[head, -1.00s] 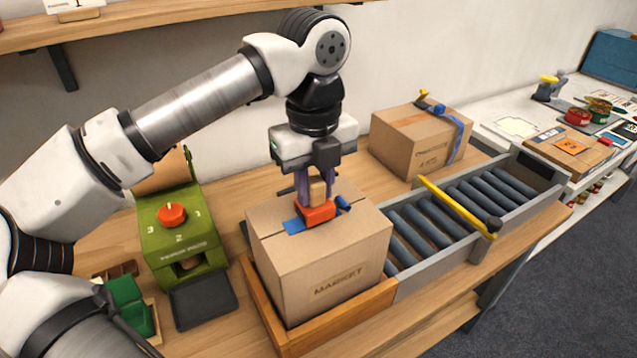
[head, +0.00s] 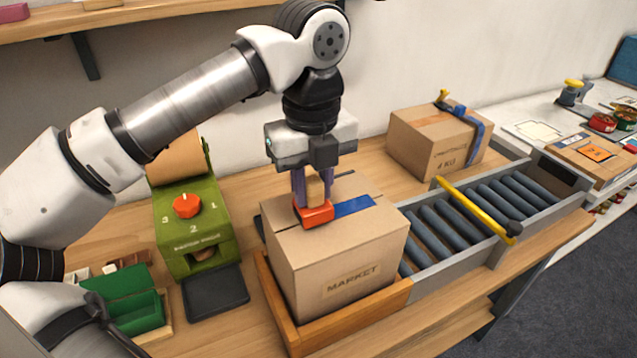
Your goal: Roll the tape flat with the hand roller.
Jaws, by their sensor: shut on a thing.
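My gripper (head: 313,188) points straight down over the cardboard box marked MARKET (head: 333,262). It is shut on the hand roller (head: 315,214), which has a light wooden grip and an orange-red body. The roller is at the left part of the box top and seems to touch it; the exact contact is hidden. A strip of blue tape (head: 354,206) lies on the box top just right of the roller. Any tape under the roller is hidden.
The box sits in a wooden tray (head: 359,318) beside a roller conveyor (head: 447,222) with a yellow bar (head: 470,208). A green dial machine (head: 190,225) stands left. Another taped box (head: 437,142) is behind. A dark plate (head: 215,291) lies left of the tray.

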